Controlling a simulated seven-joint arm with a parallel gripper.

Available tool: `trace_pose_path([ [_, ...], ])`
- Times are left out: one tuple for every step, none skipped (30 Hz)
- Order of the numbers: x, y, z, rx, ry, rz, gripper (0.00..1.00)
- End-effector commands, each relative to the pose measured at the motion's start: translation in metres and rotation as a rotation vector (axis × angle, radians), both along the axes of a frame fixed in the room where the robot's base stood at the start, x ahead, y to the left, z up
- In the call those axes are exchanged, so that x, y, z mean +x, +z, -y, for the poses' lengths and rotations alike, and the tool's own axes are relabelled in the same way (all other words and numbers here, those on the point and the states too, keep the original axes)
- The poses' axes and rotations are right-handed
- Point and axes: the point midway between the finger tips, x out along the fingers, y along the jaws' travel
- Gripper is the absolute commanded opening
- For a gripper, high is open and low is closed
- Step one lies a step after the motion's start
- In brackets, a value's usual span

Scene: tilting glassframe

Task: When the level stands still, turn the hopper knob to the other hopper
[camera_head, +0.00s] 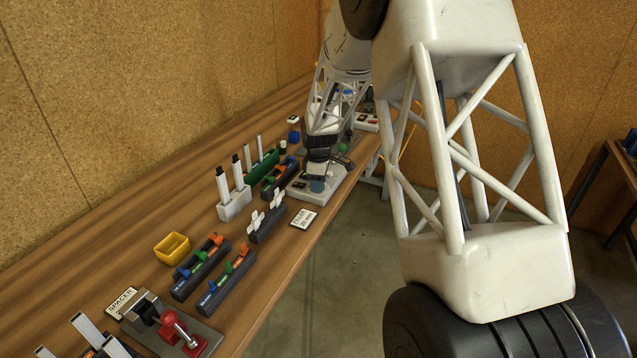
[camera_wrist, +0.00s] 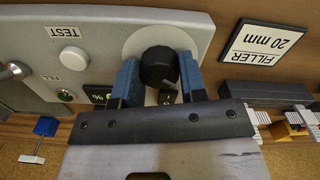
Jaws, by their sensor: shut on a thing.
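The black round knob (camera_wrist: 158,67) stands on a pale disc on the light grey panel (camera_wrist: 95,25) in the wrist view. My gripper (camera_wrist: 158,78) is shut on the knob, with one blue finger on each side. A small dark label shows by the knob, too small to read surely. Left on the panel are a white TEST button (camera_wrist: 69,57), a FILL button (camera_wrist: 65,96) and a small dark display (camera_wrist: 98,93) with green characters, partly hidden by my gripper. In the head view my gripper (camera_head: 318,183) is down at the panel (camera_head: 300,191); the knob is hidden there. I cannot make out a level.
A FILLER 20 mm card (camera_head: 303,219) lies at the bench edge. Dark racks with coloured pieces (camera_head: 202,269), a yellow bin (camera_head: 172,248), a white holder (camera_head: 234,203) and a red clamp (camera_head: 180,332) stand along the bench. Bare wood runs along the wall side.

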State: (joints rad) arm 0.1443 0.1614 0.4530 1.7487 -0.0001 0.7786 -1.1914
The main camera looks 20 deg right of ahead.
Motion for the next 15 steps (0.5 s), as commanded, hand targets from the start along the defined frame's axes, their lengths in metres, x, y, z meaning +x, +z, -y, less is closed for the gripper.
trace_pose_path([
  [0.0005, 0.001, -0.0001, 0.0, 0.001, 0.001, 0.15],
  [0.0005, 0.001, -0.0001, 0.0, 0.002, 0.001, 0.15],
  [0.0005, 0.001, -0.0001, 0.0, 0.002, 0.001, 0.15],
  [0.0005, 0.001, -0.0001, 0.0, 0.002, 0.001, 0.15],
  [0.0005, 0.001, -0.0001, 0.0, 0.001, 0.001, 0.15],
  [0.0005, 0.001, -0.0001, 0.0, 0.001, 0.001, 0.15],
  [0.0005, 0.001, -0.0001, 0.0, 0.001, 0.001, 0.15],
  [0.0005, 0.001, -0.0001, 0.0, 0.001, 0.001, 0.15],
  [0.0005, 0.001, -0.0001, 0.0, 0.001, 0.001, 0.15],
  [0.0005, 0.001, -0.0001, 0.0, 0.001, 0.001, 0.43],
  [0.0005, 0.001, -0.0001, 0.0, 0.001, 0.001, 0.48],
  [0.0005, 0.0009, -0.0001, 0.0, 0.001, 0.001, 0.49],
  [0.0004, 0.0008, -0.0001, 0.0, 0.001, 0.001, 0.49],
  [0.0004, 0.0007, -0.0001, -0.001, 0.001, 0.001, 0.49],
  [0.0003, 0.0007, -0.0002, -0.001, 0.001, 0.001, 0.49],
])
